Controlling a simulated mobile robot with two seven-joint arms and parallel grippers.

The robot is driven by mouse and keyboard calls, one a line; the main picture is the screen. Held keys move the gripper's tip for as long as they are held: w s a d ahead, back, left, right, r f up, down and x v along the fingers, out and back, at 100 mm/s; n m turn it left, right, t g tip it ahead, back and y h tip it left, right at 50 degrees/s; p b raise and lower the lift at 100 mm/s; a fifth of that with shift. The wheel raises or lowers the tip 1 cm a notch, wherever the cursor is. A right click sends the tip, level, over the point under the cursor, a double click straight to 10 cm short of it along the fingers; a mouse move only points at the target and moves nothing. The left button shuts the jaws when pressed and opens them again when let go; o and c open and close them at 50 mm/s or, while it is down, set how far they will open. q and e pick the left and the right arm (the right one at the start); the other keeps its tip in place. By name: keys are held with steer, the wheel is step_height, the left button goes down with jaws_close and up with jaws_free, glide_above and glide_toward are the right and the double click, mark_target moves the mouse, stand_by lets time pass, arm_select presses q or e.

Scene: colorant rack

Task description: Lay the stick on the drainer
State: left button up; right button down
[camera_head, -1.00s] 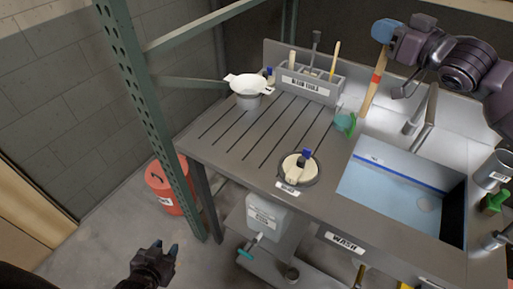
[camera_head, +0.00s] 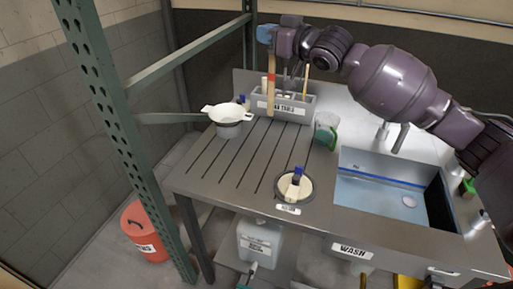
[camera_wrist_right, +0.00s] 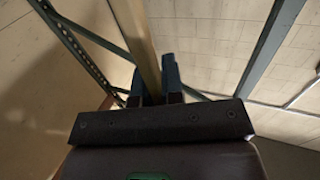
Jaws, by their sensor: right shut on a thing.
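The wooden stick (camera_head: 271,92) with a red band hangs roughly upright in the head view, in front of the labelled tool box. My right gripper (camera_head: 268,34) is shut on its upper end. In the right wrist view the stick (camera_wrist_right: 143,42) runs up between the two fingers of the gripper (camera_wrist_right: 156,80). The drainer (camera_head: 222,165) is the grooved metal surface left of the sink. The stick's lower end appears above the back of it; whether it touches anything is hard to tell. My left gripper is not in view.
A grey tool box (camera_head: 300,110) stands at the back. A white funnel on a pot (camera_head: 228,128) sits at the back left of the drainer, a round lidded item (camera_head: 294,188) at its front right. A green-handled jug (camera_head: 326,130) stands near the sink (camera_head: 390,190). The grooves between are clear.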

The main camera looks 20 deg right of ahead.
step_height(320, 180, down, 20)
steer(key=shift+d, duration=0.2)
stand_by(0.4)
steer(key=shift+f, duration=0.2)
steer(key=shift+f, duration=0.1)
steer(key=c, duration=1.3)
jaws_free()
steer(key=shift+o, duration=0.3)
steer(key=v, duration=1.2)
steer(key=shift+r, duration=0.2)
